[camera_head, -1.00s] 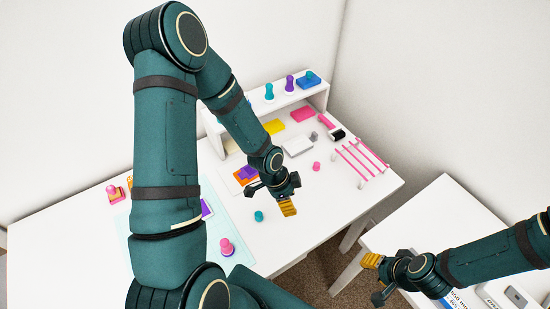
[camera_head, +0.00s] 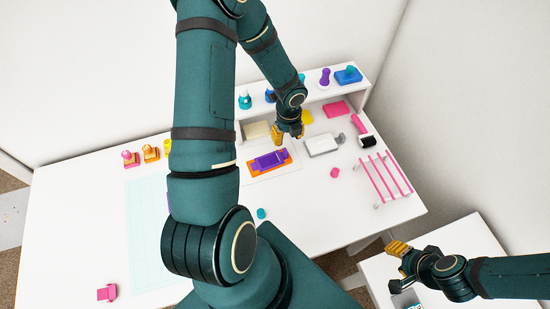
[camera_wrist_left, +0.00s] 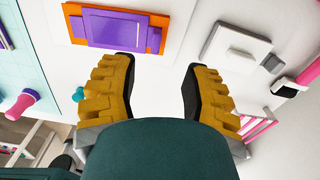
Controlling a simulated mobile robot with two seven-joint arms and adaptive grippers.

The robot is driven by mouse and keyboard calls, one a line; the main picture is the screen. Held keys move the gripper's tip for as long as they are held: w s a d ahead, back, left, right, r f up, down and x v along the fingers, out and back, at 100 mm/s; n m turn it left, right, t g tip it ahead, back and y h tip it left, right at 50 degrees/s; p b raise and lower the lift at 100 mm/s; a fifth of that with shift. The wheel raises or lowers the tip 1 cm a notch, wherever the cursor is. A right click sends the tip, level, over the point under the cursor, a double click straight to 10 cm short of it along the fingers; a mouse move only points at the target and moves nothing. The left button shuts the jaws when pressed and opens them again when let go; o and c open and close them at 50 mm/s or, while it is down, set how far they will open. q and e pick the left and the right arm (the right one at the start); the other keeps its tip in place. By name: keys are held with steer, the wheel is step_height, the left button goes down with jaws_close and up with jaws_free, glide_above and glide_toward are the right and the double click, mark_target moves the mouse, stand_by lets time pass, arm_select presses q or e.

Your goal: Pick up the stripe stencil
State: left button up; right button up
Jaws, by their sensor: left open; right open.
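No piece shows clear stripes, so I cannot tell for sure which is the stripe stencil. A flat purple piece (camera_head: 268,160) lies on an orange plate (camera_head: 285,153) on a white sheet; both also show at the top left of the left wrist view, the purple piece (camera_wrist_left: 115,29) over the orange plate (camera_wrist_left: 154,40). My left gripper (camera_head: 290,134) is open and empty, pointing down above the table, between the purple piece and a white block (camera_head: 322,145). The fingers are wide apart in the left wrist view (camera_wrist_left: 160,75). My right gripper (camera_head: 396,267) is open by the side table.
A white shelf (camera_head: 352,92) with small teal and purple pieces stands at the back. A pink rack (camera_head: 386,177) is at the right. A pink knob (camera_head: 334,173) and teal knob (camera_head: 262,213) stand on the table. The table's front right is clear.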

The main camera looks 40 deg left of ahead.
mark_target(286, 151)
arm_select(q)
steer(key=f, duration=0.2)
steer(key=f+b, duration=0.1)
steer(key=f, duration=0.5)
steer(key=shift+s+f, duration=0.25)
steer(key=shift+s, duration=0.05)
arm_select(e)
step_height(286, 151, down, 2)
steer(key=shift+w+f, duration=0.1)
arm_select(q)
jaws_close()
